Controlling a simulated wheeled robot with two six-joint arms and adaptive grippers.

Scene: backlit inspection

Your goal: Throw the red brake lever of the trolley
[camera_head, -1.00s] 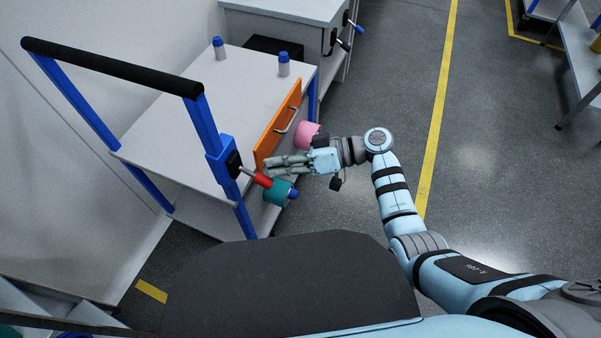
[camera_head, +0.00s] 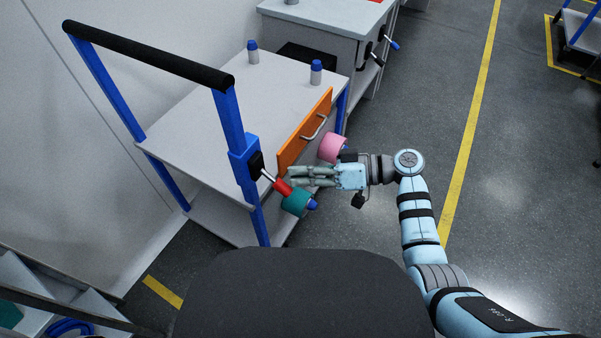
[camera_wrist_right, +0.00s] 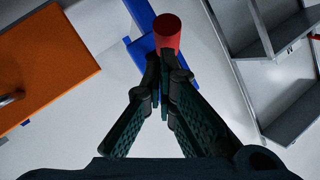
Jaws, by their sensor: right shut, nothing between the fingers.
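The trolley (camera_head: 190,130) has a white top, blue posts and a black push handle. Its brake lever with a red grip (camera_head: 282,187) sticks out from a black mount on the near blue post, pointing down to the right. My right gripper (camera_head: 290,176) is shut and empty, its fingertips close to the red grip. In the right wrist view the red grip (camera_wrist_right: 167,33) stands just beyond the fingertips (camera_wrist_right: 163,62); I cannot tell whether they touch. My left gripper is not in view.
An orange drawer front (camera_head: 304,132) with a metal handle sits beside my right fingers. A pink cylinder (camera_head: 333,147) and a teal cylinder (camera_head: 297,202) show close to the gripper. A grey cabinet (camera_head: 320,35) stands behind.

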